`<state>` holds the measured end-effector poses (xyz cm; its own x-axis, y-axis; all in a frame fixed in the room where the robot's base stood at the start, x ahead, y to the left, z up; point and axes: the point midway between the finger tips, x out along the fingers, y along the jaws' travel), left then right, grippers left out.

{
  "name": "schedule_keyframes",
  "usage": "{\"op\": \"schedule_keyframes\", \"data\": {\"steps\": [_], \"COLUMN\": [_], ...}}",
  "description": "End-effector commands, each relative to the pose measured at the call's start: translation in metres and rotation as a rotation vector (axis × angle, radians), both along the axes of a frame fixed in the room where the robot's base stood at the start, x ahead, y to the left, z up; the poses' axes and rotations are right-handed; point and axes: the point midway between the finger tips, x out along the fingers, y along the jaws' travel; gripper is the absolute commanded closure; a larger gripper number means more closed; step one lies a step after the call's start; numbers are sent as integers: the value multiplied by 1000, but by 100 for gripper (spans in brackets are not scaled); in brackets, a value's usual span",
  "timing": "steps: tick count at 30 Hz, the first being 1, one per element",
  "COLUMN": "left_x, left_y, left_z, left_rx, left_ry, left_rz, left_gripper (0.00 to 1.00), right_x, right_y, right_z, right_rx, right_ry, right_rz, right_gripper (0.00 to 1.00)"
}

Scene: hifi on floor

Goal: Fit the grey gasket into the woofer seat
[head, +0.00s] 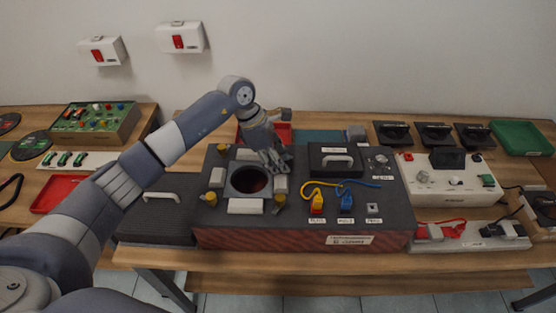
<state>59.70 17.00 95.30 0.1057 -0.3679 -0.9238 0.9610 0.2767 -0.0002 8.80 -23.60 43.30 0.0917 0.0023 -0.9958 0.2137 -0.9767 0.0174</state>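The woofer seat (249,181) is a round opening with a dark reddish inside, in the left part of the dark grey hifi box. A dark grey rim runs around the opening; I cannot tell whether it is the gasket or part of the box. I cannot make out a separate grey gasket. My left gripper (276,164) points down at the upper right edge of the seat and hides part of that area. Its fingers are small and dark here, so I cannot tell whether they are open or hold something. My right gripper is not in view.
White blocks (245,206) and yellow-topped clamps (279,202) surround the seat. A red tray (272,133) is behind. A dark case (157,216) stands left of the box.

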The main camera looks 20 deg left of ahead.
Motion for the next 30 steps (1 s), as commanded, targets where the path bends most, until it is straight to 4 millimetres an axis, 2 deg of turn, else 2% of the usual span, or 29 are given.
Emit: {"op": "schedule_keyframes", "data": {"steps": [5,15,19,24,30], "left_x": [-1,-8,-10,-12,-12], "left_y": [5,31,39,43,44], "left_z": [13,77,96,109,111], "left_rx": [0,2,1,0,0], "left_ry": [0,-2,-1,0,1], "left_rz": [-1,1,1,-1,0], "left_gripper": [62,62,62,62,62], "right_x": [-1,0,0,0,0], "right_y": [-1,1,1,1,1], "right_z": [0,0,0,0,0], "right_rx": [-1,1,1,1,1], "right_ry": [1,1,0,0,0], "right_rz": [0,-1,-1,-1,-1], "right_gripper": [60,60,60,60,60]}}
